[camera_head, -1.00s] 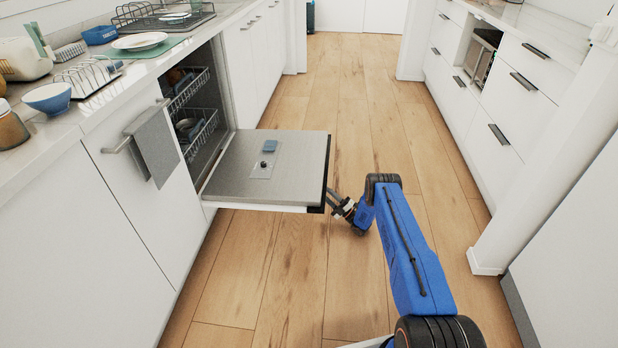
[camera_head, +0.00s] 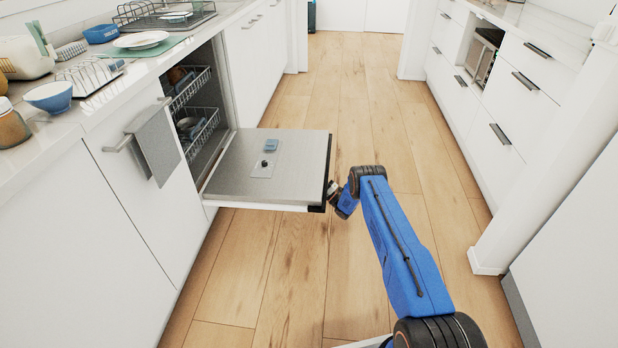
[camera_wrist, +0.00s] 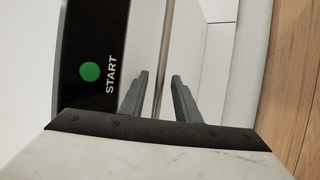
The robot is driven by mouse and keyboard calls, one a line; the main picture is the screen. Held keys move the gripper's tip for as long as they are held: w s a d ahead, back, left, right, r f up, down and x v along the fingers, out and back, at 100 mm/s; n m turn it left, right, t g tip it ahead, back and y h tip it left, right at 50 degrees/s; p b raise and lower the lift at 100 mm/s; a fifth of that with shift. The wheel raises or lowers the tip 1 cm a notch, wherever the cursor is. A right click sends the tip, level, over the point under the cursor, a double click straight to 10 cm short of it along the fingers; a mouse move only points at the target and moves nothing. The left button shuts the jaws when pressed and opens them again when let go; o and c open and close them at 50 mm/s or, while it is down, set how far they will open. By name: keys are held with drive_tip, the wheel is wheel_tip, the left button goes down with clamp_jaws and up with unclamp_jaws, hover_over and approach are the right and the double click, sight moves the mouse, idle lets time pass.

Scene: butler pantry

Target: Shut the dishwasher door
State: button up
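The dishwasher door (camera_head: 288,166) is folded down, about level, with its grey inner face up. Behind it is the open dishwasher (camera_head: 195,110), with racks and dishes inside. My gripper is at the door's outer right edge in the head view, its fingers hidden behind or below that edge. The wrist view shows my gripper (camera_wrist: 158,84) open, two grey fingers apart, with a thin metallic bar running between them. Beside them is a black panel (camera_wrist: 88,110) with a green button (camera_wrist: 90,72) and the word START. I cannot tell whether the fingers touch anything.
A grey towel (camera_head: 154,146) hangs on the cabinet front left of the dishwasher. The counter above carries a blue bowl (camera_head: 50,97), plates (camera_head: 142,40) and a toaster. White drawers (camera_head: 515,85) line the right side. The wooden floor (camera_head: 365,110) between is clear.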

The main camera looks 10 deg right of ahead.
drive_tip(key=shift+c, duration=0.2)
clamp_jaws()
drive_tip(key=shift+r, duration=0.1)
